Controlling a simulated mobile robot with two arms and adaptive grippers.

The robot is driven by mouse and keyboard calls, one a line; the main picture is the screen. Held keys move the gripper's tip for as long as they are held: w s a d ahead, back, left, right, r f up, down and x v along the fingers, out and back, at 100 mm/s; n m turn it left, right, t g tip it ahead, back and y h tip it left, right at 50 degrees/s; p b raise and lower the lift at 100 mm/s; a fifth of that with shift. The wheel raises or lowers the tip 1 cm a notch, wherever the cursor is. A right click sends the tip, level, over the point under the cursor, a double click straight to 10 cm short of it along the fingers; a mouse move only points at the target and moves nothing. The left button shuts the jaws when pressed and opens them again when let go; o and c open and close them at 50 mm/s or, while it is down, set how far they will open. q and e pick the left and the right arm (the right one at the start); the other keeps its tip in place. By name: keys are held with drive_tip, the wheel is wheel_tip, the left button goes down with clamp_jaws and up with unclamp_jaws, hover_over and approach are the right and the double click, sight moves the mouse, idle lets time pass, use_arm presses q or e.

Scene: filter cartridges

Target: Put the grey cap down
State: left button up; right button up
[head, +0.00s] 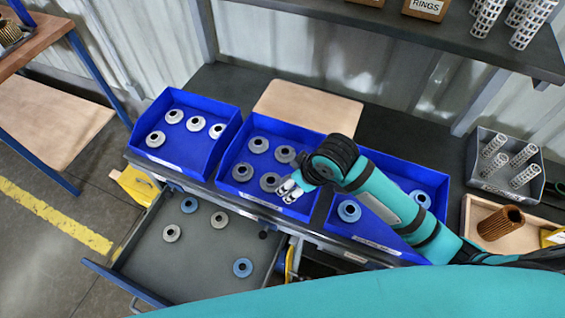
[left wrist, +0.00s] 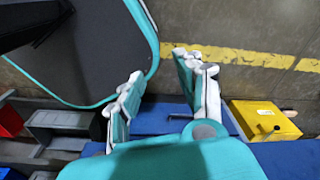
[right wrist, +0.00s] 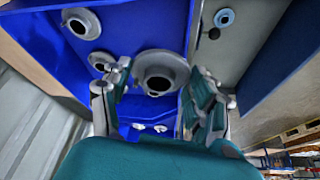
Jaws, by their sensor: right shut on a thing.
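My right gripper (head: 288,189) is over the front of the middle blue bin (head: 229,150). It is shut on a grey cap (right wrist: 160,72), which shows between its fingers in the right wrist view as a ring-shaped disc with a dark centre. In the head view a grey cap (head: 269,182) shows right beside the fingertips. Other grey caps (head: 258,145) lie in the same bin; my arm hides part of it. My left gripper (left wrist: 162,92) shows only in the left wrist view, with its fingers apart and nothing between them.
The left blue bin (head: 158,102) holds several pale caps. The right blue bin (head: 437,208) holds blue caps. Below, an open drawer (head: 190,265) holds grey and blue caps with bare floor between them. A wooden board (head: 310,104) lies behind the bins.

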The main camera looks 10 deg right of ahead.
drive_tip(key=shift+w+d+r+n+p, duration=0.2)
drive_tip(key=shift+w+d+n+p, duration=0.35)
drive_tip(key=shift+w+d, duration=0.5)
drive_tip(key=p, duration=0.1)
hover_over(302, 196)
wheel_tip(302, 196, down, 5)
drive_tip(key=shift+f, duration=0.15)
wheel_tip(302, 196, down, 4)
drive_tip(key=shift+r+p, duration=0.1)
drive_tip(key=shift+p, duration=0.2)
drive_tip(key=shift+f, duration=0.55)
drive_tip(key=shift+f, duration=0.1)
drive_tip(key=o, duration=0.9)
